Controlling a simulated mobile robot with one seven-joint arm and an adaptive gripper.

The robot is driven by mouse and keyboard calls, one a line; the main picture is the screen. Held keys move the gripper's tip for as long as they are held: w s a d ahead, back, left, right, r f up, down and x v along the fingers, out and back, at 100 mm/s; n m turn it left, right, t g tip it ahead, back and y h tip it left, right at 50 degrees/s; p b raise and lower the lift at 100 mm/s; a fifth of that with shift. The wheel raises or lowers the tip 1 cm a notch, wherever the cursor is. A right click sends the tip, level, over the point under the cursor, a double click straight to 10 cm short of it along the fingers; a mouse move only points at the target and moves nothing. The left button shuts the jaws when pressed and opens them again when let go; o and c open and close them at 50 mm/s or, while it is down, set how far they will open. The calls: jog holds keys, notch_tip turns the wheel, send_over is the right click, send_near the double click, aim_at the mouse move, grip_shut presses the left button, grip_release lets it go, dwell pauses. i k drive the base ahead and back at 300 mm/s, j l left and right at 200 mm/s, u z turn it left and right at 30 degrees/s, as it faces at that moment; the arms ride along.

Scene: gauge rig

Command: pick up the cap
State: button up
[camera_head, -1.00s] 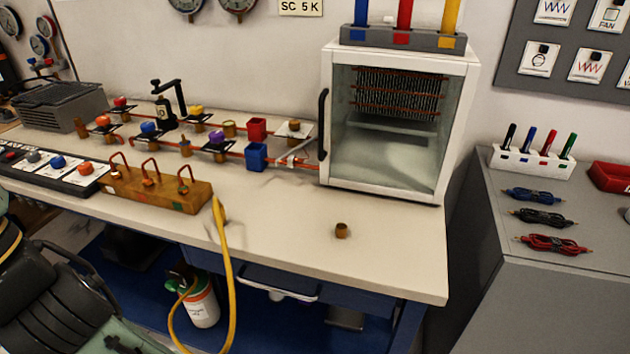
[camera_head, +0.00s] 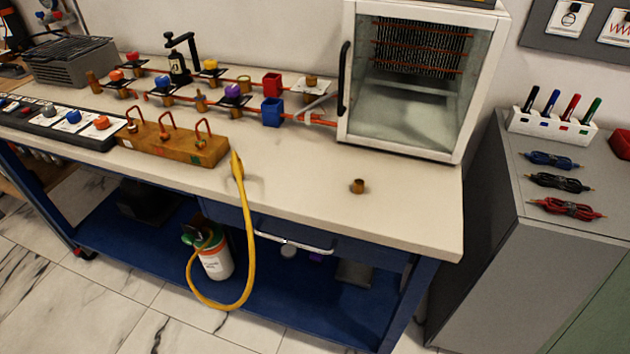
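A small brass-brown cap (camera_head: 357,186) stands alone on the pale bench top (camera_head: 400,205), towards the right front, in front of the glass-fronted white cabinet. Clear bench surface surrounds it. My gripper is not in view in the head view.
The white cabinet (camera_head: 464,105) stands behind the cap. A wooden block with copper hooks (camera_head: 175,142) and a yellow hose (camera_head: 250,240) lie to the left. A grey cabinet (camera_head: 560,215) is at the right.

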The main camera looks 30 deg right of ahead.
aim_at(358, 184)
jog(key=k+l+u, duration=0.2)
jog(key=l, duration=0.2)
jog(key=l+u, duration=0.2)
jog(key=l, duration=0.15)
jog(key=k+l+u, duration=0.25)
jog(key=k+l, duration=0.1)
jog(key=l, duration=0.3)
jog(key=k+l, duration=0.1)
jog(key=l, duration=0.3)
